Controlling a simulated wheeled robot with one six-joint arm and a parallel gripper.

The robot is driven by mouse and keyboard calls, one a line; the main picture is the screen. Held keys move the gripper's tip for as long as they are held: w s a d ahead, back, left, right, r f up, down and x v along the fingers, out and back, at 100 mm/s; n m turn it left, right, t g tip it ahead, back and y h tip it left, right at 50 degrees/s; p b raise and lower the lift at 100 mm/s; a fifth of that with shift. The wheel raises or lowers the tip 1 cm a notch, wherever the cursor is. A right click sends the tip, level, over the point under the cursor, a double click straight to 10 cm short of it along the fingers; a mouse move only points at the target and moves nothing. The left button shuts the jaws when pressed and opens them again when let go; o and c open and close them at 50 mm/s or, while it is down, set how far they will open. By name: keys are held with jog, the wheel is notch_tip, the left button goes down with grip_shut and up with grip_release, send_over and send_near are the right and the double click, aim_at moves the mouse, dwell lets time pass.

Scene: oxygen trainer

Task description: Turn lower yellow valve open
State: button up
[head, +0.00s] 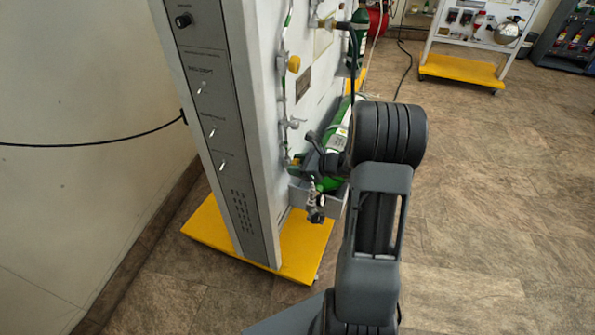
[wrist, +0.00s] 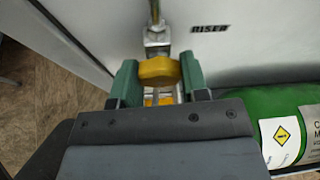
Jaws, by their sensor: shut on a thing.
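The lower yellow valve (wrist: 157,68) is a rounded yellow knob below a metal fitting on the white panel in the wrist view. My gripper (wrist: 160,80) has a green finger on each side of the knob and is shut on it. In the head view my gripper (head: 297,168) is low at the panel, and the lower valve is mostly hidden by it. How far the valve is turned cannot be told. The upper yellow valve (head: 294,64) sits higher on the same panel, clear of my gripper.
A green cylinder (wrist: 258,112) lies close to the right of my gripper. The panel cabinet (head: 212,120) stands on a yellow base (head: 305,240). A second trainer on a yellow base (head: 460,68) stands at the back right. The floor at the right is clear.

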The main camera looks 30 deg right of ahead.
jog(key=shift+f+n+b, duration=0.1)
jog(key=shift+n+b, duration=0.3)
jog(key=shift+b, duration=0.25)
jog(key=shift+h, duration=0.3)
jog(key=o, duration=0.9)
jog(key=shift+o, duration=0.2)
jog(key=p+v, duration=0.2)
jog(key=v, duration=1.2)
jog(key=shift+f+p, duration=0.15)
jog(key=shift+p, duration=0.2)
jog(key=shift+s+f, duration=0.1)
